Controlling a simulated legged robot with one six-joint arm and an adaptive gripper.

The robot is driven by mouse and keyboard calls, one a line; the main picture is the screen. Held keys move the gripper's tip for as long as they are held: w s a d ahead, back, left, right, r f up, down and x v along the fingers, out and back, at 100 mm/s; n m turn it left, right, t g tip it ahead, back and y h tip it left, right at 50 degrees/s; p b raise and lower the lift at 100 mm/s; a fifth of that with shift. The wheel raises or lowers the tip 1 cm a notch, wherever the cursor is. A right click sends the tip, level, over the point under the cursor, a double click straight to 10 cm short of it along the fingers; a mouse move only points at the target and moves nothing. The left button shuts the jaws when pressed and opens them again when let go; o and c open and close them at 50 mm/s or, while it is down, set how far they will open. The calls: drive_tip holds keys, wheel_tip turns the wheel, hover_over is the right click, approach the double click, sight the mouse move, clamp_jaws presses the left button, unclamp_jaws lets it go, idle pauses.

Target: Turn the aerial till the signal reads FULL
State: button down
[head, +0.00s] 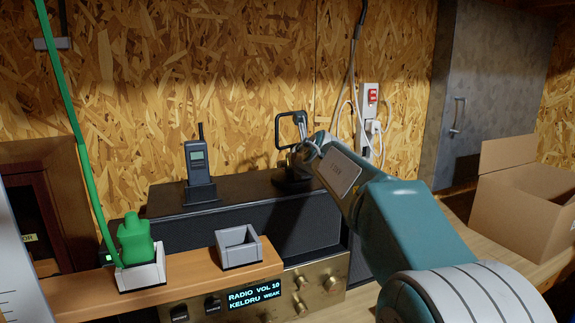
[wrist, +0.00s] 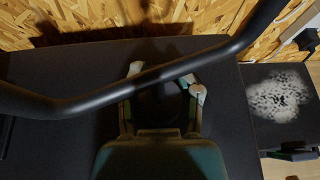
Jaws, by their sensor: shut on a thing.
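The aerial, a black square loop (head: 279,131) on a dark round base, stands on the right part of a black cabinet (head: 240,190). My gripper (head: 303,152) reaches it from the right and is shut on it; the arm hides part of the hold. In the wrist view a black bar of the aerial (wrist: 62,106) crosses the picture above my gripper (wrist: 166,82), whose pale fingertips stand either side of a dark part. The radio's display (head: 255,295), low in the head view, reads RADIO VOL 10, KELDRU WEAK.
A handheld radio (head: 197,162) stands on the cabinet. A wooden shelf (head: 200,268) in front holds an empty grey holder (head: 238,248) and a green object (head: 135,238) with a long green rod. A power strip (head: 370,110) with cables hangs behind; a cardboard box (head: 515,212) is at right.

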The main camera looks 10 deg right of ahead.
idle(0.5)
drive_tip(key=c, duration=0.5)
unclamp_jaws()
drive_tip(key=shift+s, duration=0.1)
drive_tip(key=shift+r, duration=0.1)
drive_tip(key=v, duration=1.1)
drive_tip(key=shift+s, duration=0.4)
drive_tip(key=shift+r, duration=0.1)
